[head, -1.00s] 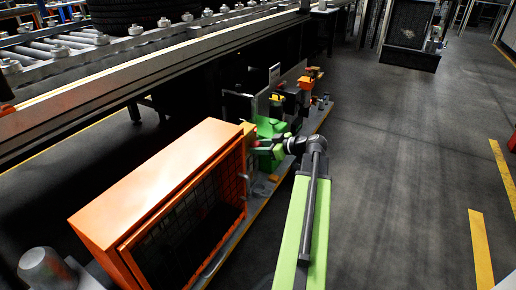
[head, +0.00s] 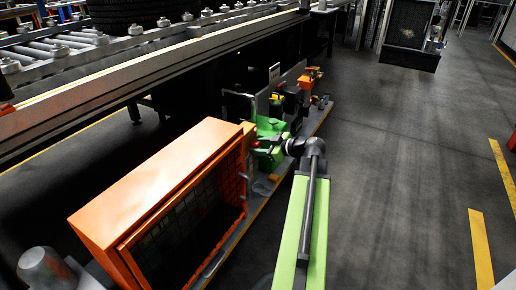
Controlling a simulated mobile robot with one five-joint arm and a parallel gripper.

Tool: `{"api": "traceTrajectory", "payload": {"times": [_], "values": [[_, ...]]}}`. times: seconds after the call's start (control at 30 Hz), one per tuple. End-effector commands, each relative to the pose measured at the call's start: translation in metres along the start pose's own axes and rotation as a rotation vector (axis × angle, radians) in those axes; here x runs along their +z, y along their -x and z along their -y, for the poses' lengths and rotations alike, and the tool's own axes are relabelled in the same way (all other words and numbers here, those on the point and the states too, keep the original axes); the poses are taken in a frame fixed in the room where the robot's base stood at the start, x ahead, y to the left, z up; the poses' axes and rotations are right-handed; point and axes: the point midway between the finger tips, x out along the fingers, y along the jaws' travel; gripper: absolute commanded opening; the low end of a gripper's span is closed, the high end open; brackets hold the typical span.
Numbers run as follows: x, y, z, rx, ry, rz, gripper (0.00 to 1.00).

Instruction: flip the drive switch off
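My arm reaches in from the bottom, and its dark wrist ends close to the right side of a green unit (head: 270,130) on the low platform beside the conveyor. My gripper (head: 284,145) is small and dark there; its fingers cannot be made out. A red knob (head: 254,143) shows at the front left of the green unit, a little left of my gripper and apart from it. A thin grey bent rod (head: 240,94) stands up behind the green unit. I cannot tell for sure which part is the drive switch or which way it is set.
An orange cabinet with a mesh front (head: 165,190) stands just left of my arm. The conveyor (head: 150,70) with rollers and a tyre (head: 122,12) runs behind. Orange and yellow devices (head: 308,78) stand farther along the platform.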

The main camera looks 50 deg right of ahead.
Motion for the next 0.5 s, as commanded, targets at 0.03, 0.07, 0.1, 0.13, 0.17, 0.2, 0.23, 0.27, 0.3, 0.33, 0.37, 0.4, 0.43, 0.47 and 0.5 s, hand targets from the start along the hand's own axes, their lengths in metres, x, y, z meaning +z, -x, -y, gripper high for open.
{"api": "traceTrajectory", "payload": {"times": [0.03,0.07,0.1,0.13,0.17,0.2,0.23,0.27,0.3,0.33,0.37,0.4,0.43,0.47,0.5], "values": [[0.0,0.0,0.0,0.0,0.0,0.0,0.5],[0.0,0.0,0.0,-0.001,0.0,0.0,0.54],[0.0,0.0,0.0,-0.001,0.0,0.0,0.59],[0.0,0.0,0.0,-0.001,0.0,0.001,0.59],[0.0,0.0,0.0,-0.001,0.0,0.001,0.59],[0.0,-0.001,0.001,-0.002,0.0,0.001,0.59],[0.0,-0.001,0.001,-0.002,0.0,0.001,0.59],[0.0,-0.001,0.001,-0.002,0.0,0.001,0.59],[0.0,-0.001,0.001,-0.002,0.0,0.001,0.59],[0.0,-0.001,0.001,-0.002,0.0,0.001,0.59],[0.0,-0.001,0.001,-0.002,0.0,0.001,0.59],[0.0,0.001,0.001,-0.002,0.0,0.001,0.59],[-0.001,0.002,0.001,-0.002,0.0,0.001,0.59],[-0.001,0.005,0.001,-0.002,-0.001,0.001,0.59],[-0.002,0.011,0.0,-0.001,-0.001,0.001,0.59]]}}
